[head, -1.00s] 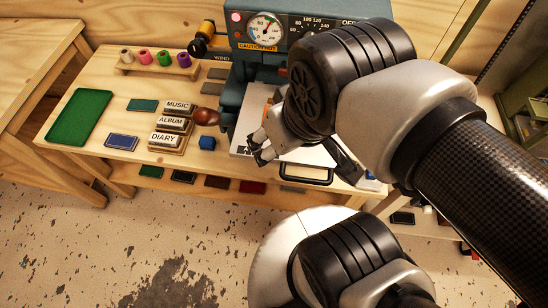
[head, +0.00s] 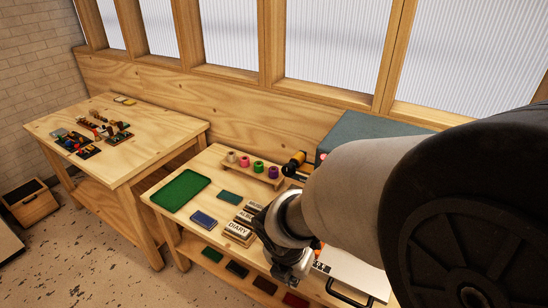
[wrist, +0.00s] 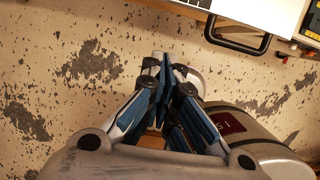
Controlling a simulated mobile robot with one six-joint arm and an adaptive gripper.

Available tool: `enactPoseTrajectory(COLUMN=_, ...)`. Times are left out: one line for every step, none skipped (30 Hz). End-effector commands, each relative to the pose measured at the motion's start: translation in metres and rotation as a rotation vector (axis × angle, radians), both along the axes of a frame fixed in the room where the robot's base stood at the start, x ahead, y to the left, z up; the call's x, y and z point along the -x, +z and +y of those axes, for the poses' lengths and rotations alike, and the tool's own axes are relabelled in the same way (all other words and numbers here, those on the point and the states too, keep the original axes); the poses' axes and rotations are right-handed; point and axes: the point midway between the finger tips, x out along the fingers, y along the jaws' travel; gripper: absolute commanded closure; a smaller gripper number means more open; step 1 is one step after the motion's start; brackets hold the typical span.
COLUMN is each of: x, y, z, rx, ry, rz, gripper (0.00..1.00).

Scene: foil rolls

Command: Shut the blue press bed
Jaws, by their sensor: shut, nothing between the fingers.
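The blue press (head: 372,128) stands on the bench, mostly hidden behind my arm in the head view. Its pale bed (head: 352,268) sticks out toward the front, with a black loop handle (head: 350,294) on its front edge. In the wrist view, the bed (wrist: 262,12) is at the top right and its handle (wrist: 238,42) hangs over the floor. My gripper (head: 290,276) is left of the handle in the head view. In the wrist view, my gripper (wrist: 166,60) has its fingertips together, empty, apart from the handle and over the floor.
Stamp blocks (head: 242,226), a green tray (head: 181,190) and a spool rack (head: 253,172) are on the bench left of the press. A lower shelf holds several coloured pads (head: 237,269). Another table (head: 150,150) stands further left. Speckled floor is clear in front.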

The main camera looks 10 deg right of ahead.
Motion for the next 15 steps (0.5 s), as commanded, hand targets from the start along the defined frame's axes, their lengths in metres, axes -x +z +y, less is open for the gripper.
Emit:
enactPoseTrajectory(x=0.0, y=-0.01, z=-0.002, rx=0.001, ry=-0.003, rz=0.003, gripper=1.0)
enactPoseTrajectory(x=-0.001, y=-0.015, z=-0.002, rx=0.001, ry=-0.003, rz=0.003, gripper=1.0)
enactPoseTrajectory(x=-0.002, y=-0.023, z=-0.004, rx=0.001, ry=-0.002, rz=0.005, gripper=1.0)
enactPoseTrajectory(x=-0.003, y=-0.029, z=-0.004, rx=0.001, ry=-0.003, rz=0.004, gripper=1.0)
enactPoseTrajectory(x=-0.005, y=-0.036, z=-0.005, rx=0.001, ry=-0.004, rz=0.004, gripper=1.0)
enactPoseTrajectory(x=-0.006, y=-0.045, z=-0.007, rx=0.001, ry=-0.005, rz=0.006, gripper=1.0)
enactPoseTrajectory(x=-0.008, y=-0.051, z=-0.008, rx=0.0, ry=-0.005, rz=0.005, gripper=1.0)
enactPoseTrajectory(x=-0.009, y=-0.058, z=-0.009, rx=0.001, ry=-0.006, rz=0.005, gripper=1.0)
enactPoseTrajectory(x=-0.011, y=-0.067, z=-0.01, rx=0.001, ry=-0.005, rz=0.004, gripper=1.0)
enactPoseTrajectory(x=-0.012, y=-0.073, z=-0.011, rx=0.0, ry=-0.006, rz=0.004, gripper=1.0)
enactPoseTrajectory(x=-0.013, y=-0.079, z=-0.012, rx=0.0, ry=-0.007, rz=0.005, gripper=1.0)
enactPoseTrajectory(x=-0.015, y=-0.087, z=-0.013, rx=0.0, ry=-0.006, rz=0.003, gripper=1.0)
enactPoseTrajectory(x=-0.016, y=-0.092, z=-0.014, rx=0.0, ry=-0.006, rz=0.003, gripper=1.0)
enactPoseTrajectory(x=-0.017, y=-0.098, z=-0.015, rx=-0.001, ry=-0.007, rz=0.003, gripper=1.0)
enactPoseTrajectory(x=-0.025, y=-0.091, z=-0.02, rx=-0.001, ry=-0.011, rz=-0.001, gripper=1.0)
